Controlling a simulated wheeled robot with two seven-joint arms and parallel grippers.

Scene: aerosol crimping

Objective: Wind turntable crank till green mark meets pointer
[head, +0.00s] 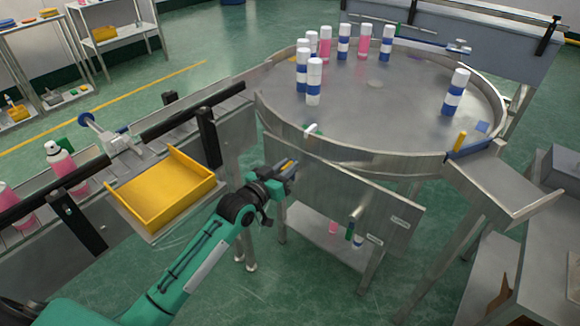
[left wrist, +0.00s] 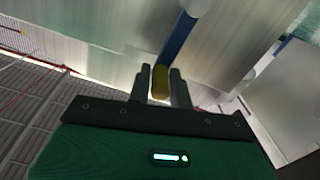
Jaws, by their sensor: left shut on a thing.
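The round steel turntable (head: 375,85) has a raised rim and carries several white-capped cans with blue or pink bands. My left gripper (head: 290,167) is at the steel panel below its near left rim. In the left wrist view its fingers (left wrist: 160,88) are shut on the yellow crank knob (left wrist: 160,80). The blue crank arm (left wrist: 178,40) runs up from the knob to a pale round hub (left wrist: 196,7). A yellow post (head: 460,140) stands at the right rim. My right gripper is out of view.
A yellow tray (head: 160,192) stands left of my left gripper, beside a conveyor with black rails and pink bottles (head: 62,160). A steel chute (head: 505,185) leaves the turntable at right. Grey boxes (head: 565,165) stand at the far right. Open green floor lies below.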

